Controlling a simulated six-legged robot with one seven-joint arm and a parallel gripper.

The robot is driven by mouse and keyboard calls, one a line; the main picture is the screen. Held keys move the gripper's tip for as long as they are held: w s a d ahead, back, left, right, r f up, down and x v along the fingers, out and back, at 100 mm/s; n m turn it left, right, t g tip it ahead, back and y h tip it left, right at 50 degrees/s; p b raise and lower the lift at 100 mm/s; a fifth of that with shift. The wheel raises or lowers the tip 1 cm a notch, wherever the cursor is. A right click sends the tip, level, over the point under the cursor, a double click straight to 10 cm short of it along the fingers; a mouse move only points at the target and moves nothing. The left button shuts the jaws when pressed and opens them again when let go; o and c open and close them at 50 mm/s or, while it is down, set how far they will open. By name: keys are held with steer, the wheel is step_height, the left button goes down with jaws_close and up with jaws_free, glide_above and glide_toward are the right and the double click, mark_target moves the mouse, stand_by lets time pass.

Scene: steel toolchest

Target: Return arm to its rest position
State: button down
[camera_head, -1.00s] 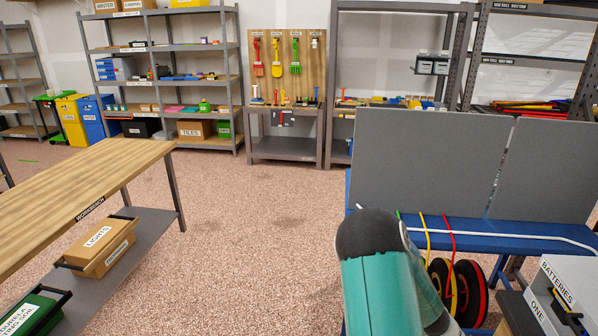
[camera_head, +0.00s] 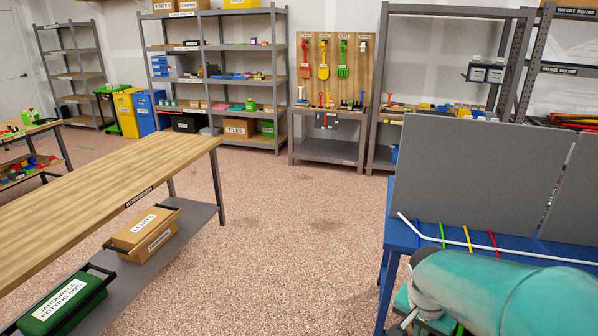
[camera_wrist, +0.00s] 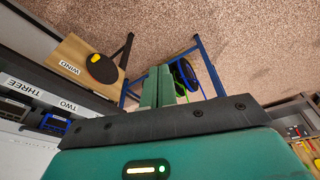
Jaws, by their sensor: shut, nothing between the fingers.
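My gripper (camera_wrist: 158,75) shows in the wrist view as two green fingers pressed together. It is shut and empty, with floor and part of a blue frame beyond it. In the head view my teal arm fills the lower right corner, low in front of the blue bench (camera_head: 397,225). I cannot make out the fingers clearly in the head view.
Grey panels (camera_head: 480,165) stand on the blue bench. A wooden workbench (camera_head: 110,185) is at left, with a lights box (camera_head: 145,235) and a green box (camera_head: 68,305) on its lower shelf. A drawer front (camera_wrist: 45,95) lies left in the wrist view. Floor (camera_head: 275,240) is clear between benches.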

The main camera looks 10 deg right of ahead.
steer(key=s+a+r+n+t+y, duration=0.1)
steer(key=s+a+r+n+t, duration=0.1)
steer(key=a, duration=0.5)
steer(key=s+a+r+n+t+y, duration=0.1)
steer(key=s+a+r+n+t, duration=0.1)
steer(key=s+a+r+n, duration=0.3)
step_height(320, 180, up, 4)
steer(key=shift+s+a+r+n, duration=0.25)
steer(key=shift+a+n, duration=0.6)
steer(key=shift+n, duration=0.35)
steer(key=shift+d, duration=0.2)
